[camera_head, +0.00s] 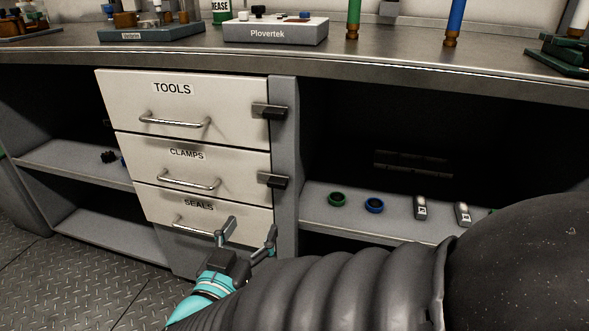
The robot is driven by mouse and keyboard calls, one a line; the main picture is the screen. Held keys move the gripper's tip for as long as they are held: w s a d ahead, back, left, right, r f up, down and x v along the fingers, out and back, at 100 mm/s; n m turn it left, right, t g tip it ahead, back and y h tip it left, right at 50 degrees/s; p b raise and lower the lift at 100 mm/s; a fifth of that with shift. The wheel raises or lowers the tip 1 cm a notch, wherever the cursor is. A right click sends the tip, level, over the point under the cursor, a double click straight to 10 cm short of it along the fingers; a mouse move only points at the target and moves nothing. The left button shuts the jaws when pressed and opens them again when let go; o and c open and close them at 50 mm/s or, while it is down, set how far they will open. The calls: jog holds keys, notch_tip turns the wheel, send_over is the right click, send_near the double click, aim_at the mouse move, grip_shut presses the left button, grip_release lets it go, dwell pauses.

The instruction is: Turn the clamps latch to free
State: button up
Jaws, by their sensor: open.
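The CLAMPS drawer (192,181) is the middle of three white drawers and looks shut. Its latch (273,180) is a dark block on a grey plate at the drawer's right edge, lying across onto the grey post. My gripper (248,236) is open and empty, in front of the SEALS drawer (160,203). It shows below and a little left of the CLAMPS latch, apart from it. My gripper hides the right part of the SEALS drawer; no latch shows there.
The TOOLS drawer (150,100) above has a similar latch (270,111). Bar handles stick out from the drawers. The right shelf (320,214) holds a green ring (337,199), a blue ring (374,205) and small grey parts. My arm covers the lower right. The worktop (200,52) overhangs above.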

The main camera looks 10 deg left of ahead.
aim_at(275, 185)
jog(key=w, duration=0.9)
jog(key=w+d+b, duration=0.1)
jog(key=w, duration=0.3)
jog(key=shift+w, duration=0.3)
jog(key=c, duration=1.1)
